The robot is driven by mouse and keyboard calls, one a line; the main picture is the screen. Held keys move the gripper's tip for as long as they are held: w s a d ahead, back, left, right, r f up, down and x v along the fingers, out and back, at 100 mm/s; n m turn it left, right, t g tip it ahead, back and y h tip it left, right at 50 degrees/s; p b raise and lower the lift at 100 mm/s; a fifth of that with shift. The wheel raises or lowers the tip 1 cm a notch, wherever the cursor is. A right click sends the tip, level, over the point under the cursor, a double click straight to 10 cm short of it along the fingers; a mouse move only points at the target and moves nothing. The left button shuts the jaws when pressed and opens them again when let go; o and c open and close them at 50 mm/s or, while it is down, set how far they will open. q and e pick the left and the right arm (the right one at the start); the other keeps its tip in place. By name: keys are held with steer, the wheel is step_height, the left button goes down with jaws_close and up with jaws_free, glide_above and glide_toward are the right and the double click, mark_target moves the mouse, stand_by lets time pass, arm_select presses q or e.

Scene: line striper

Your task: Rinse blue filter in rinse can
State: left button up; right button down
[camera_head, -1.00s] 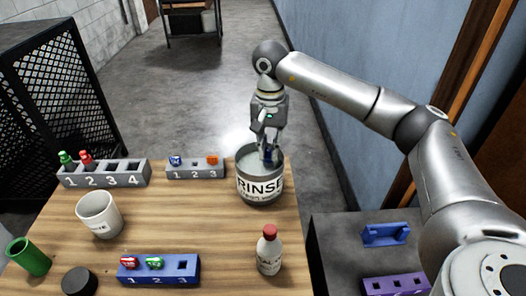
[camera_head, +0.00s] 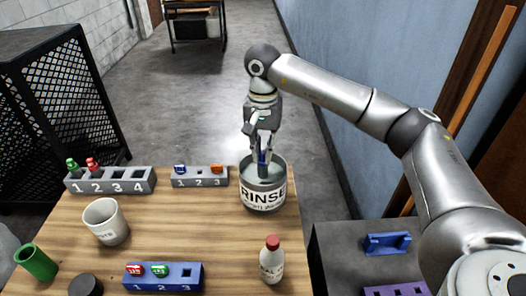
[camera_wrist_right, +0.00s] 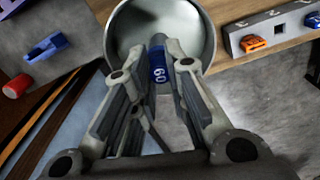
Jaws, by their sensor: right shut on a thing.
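The rinse can (camera_head: 264,198), a grey metal can labelled RINSE, stands near the right back of the wooden table. My right gripper (camera_head: 262,156) points down at its mouth, shut on the blue filter (camera_head: 262,158). In the right wrist view the blue filter (camera_wrist_right: 158,62), marked 60, sits between the fingertips with the open rinse can (camera_wrist_right: 203,30) behind it. The filter's lower end is at or inside the can mouth; its exact depth is hard to tell. My left gripper is not in view.
A grey three-slot rack (camera_head: 199,183) holds a blue and an orange piece. A four-slot rack (camera_head: 110,187), white mug (camera_head: 106,221), green cup (camera_head: 35,262), blue rack (camera_head: 163,283) and red-capped bottle (camera_head: 271,260) stand on the table. A dark side surface (camera_head: 335,240) lies right.

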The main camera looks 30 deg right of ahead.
step_height(320, 180, up, 10)
steer(key=p, duration=0.6)
steer(key=shift+r, duration=0.25)
